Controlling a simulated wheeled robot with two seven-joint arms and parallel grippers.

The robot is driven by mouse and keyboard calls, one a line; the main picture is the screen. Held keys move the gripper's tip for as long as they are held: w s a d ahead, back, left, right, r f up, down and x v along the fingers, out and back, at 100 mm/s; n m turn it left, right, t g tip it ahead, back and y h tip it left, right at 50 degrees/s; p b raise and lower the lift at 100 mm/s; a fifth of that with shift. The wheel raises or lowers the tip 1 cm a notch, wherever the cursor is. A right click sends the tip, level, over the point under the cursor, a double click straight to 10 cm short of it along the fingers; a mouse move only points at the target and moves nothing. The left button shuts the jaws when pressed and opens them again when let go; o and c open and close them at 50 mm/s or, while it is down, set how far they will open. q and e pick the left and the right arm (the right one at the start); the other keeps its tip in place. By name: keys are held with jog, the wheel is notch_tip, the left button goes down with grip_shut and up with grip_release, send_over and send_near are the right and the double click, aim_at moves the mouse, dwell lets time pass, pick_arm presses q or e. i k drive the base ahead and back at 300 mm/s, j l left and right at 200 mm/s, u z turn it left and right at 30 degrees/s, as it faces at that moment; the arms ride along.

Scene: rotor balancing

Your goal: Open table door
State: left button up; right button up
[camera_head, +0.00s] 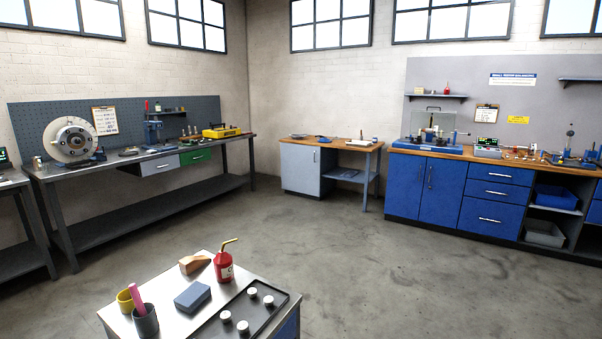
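A small wooden-topped table (345,144) stands against the far wall, with a pale grey cabinet door (300,170) under its left half. The door looks shut, and a small dark handle (315,157) sits near its upper right edge. To its right, a long blue workbench has two blue cabinet doors (428,190), also shut, with dark upright handles near where they meet. I cannot tell from the view which door the task names. Neither of my grippers is in view.
A metal-topped cart (225,255) stands close in front, holding a red oil can (223,265), cups, a blue block and a black tray (240,316). A long grey workbench (150,161) lines the left wall. The concrete floor between is clear.

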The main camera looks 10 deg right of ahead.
aim_at(300, 164)
jog(key=i+l+z, duration=0.9)
jog(key=i, duration=0.2)
jog(key=i+l, duration=0.15)
jog(key=i, duration=0.5)
jog(key=i+l, duration=0.15)
jog(key=i, duration=0.45)
jog(key=i+j+u, duration=0.35)
jog(key=i, duration=0.55)
jog(key=i+j+u, duration=0.1)
jog(key=i+u, duration=0.3)
jog(key=i, duration=0.55)
jog(key=i+l+u, duration=0.2)
jog(key=i+u, duration=0.15)
jog(key=i, duration=0.55)
jog(key=i+j, duration=0.1)
jog(key=i, duration=2.85)
